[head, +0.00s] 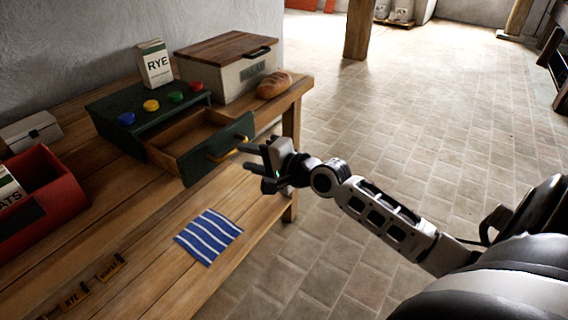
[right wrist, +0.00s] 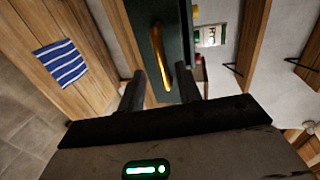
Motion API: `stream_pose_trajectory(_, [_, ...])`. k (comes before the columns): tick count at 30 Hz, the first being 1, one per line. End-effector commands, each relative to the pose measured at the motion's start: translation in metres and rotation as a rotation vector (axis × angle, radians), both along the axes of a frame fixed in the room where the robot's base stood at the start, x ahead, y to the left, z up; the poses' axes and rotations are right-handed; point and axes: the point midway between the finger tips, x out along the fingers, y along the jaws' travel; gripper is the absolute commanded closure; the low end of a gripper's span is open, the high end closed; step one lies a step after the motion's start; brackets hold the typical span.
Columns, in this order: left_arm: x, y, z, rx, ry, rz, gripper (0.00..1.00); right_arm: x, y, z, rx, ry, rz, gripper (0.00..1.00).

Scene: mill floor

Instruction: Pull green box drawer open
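The dark green box (head: 118,104) stands on the wooden table, with blue, yellow, green and red knobs on top. Its drawer (head: 186,130) is pulled out toward the right, and the visible inside is empty. The drawer's yellow handle (head: 214,154) is on the green front panel; it also shows in the right wrist view (right wrist: 157,58). My right gripper (head: 246,158) is open, just right of the handle. In the right wrist view its fingers (right wrist: 162,88) stand apart, with the handle ahead of and partly between the tips; contact cannot be told. My left gripper is out of view.
A red bin (head: 48,196) stands left; a striped cloth (head: 208,237) lies in front. The floor right of the table is clear.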

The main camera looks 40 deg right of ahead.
Motion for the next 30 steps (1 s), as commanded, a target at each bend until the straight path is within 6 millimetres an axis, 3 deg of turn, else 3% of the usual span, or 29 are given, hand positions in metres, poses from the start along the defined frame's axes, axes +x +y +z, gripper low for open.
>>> stream_pose_trajectory(6, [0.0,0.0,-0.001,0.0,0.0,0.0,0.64,-0.05,-0.016,0.009,-0.004,0.005,0.003,0.66])
stream_pose_trajectory(13, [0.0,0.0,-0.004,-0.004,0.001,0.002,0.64,-0.087,-0.028,0.017,-0.002,0.005,0.002,0.66])
stream_pose_trajectory(20, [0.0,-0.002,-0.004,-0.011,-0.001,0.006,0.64,-0.102,-0.033,0.022,-0.002,0.001,0.002,0.66])
stream_pose_trajectory(30, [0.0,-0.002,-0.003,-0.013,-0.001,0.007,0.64,-0.104,-0.034,0.024,-0.001,-0.001,0.001,0.66])
